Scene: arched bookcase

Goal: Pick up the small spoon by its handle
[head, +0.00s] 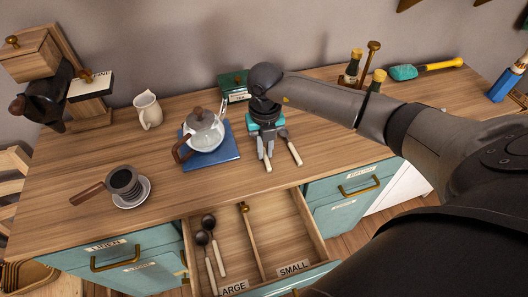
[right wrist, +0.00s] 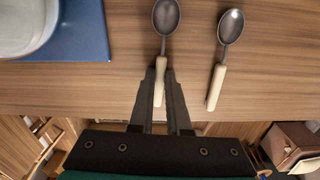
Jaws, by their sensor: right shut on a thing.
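Two spoons with dark bowls and cream handles lie on the wooden counter. My right gripper (head: 266,154) points down at the counter's front part and is shut on the handle of the left spoon (right wrist: 166,18). In the right wrist view, its fingers (right wrist: 160,75) lie on either side of that handle. In the head view the gripper hides most of this spoon, and its handle end (head: 268,166) shows below. The other spoon (head: 289,147) lies just to the right, apart from the fingers; it also shows in the right wrist view (right wrist: 231,27). My left gripper is not in view.
A glass teapot (head: 205,133) on a blue mat (head: 222,155) stands close left of the gripper. A green box (head: 233,84) is behind. The open drawer below has a LARGE compartment with two spoons (head: 210,232) and an empty SMALL compartment (head: 280,235).

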